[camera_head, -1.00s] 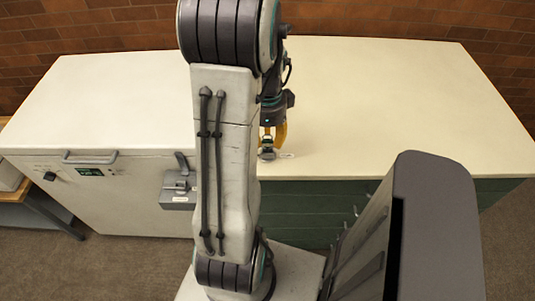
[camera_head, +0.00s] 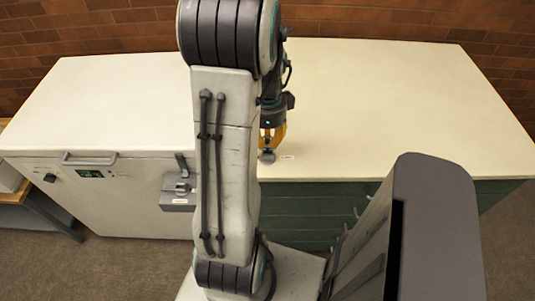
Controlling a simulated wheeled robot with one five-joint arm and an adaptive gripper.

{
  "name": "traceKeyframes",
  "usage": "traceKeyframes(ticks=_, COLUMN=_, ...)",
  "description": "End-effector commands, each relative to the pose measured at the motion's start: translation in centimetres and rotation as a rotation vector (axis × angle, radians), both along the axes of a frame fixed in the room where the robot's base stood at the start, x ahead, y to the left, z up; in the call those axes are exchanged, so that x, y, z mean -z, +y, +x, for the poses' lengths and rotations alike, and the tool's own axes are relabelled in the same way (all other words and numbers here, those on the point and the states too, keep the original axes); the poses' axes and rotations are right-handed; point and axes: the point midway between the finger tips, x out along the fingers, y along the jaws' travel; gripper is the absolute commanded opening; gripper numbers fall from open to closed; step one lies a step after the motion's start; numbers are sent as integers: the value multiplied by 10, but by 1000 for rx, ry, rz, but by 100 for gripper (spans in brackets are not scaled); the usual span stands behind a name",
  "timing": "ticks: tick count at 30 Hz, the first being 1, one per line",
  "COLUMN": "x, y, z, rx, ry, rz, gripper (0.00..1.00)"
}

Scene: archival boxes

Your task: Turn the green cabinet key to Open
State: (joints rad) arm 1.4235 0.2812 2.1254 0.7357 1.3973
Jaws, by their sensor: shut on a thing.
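The green cabinet (camera_head: 300,215) stands under the pale worktop at centre right, its drawer fronts partly hidden by my arm and body. A small grey metal key or knob (camera_head: 267,157) sits at the worktop's front edge above the cabinet. A small white label (camera_head: 287,157) lies just right of it; its text is too small to read. My gripper (camera_head: 268,148) with yellow fingers points down at the grey piece and is shut on it. My arm hides the area to the left of the key.
A white chest unit (camera_head: 100,200) with a handle, dial, display and a grey latch (camera_head: 180,187) stands to the left. The pale worktop (camera_head: 400,100) is bare and clear. A brick wall (camera_head: 370,20) runs behind. A low shelf stands at the far left.

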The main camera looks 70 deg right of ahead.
Motion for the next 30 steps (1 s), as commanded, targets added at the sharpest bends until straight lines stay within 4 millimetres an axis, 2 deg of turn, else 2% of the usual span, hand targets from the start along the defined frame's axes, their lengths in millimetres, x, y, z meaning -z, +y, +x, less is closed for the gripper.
traceKeyframes(ticks=5, x=1, y=-1, z=0, rx=-51, ry=-1, rz=-2, gripper=0)
traceKeyframes(ticks=18, x=1, y=-1, z=0, rx=-517, ry=0, rz=-3, gripper=0)
traceKeyframes(ticks=23, x=1, y=-1, z=0, rx=-591, ry=0, rz=-2, gripper=0)
traceKeyframes(ticks=30, x=1, y=-1, z=0, rx=-602, ry=0, rz=-2, gripper=0)
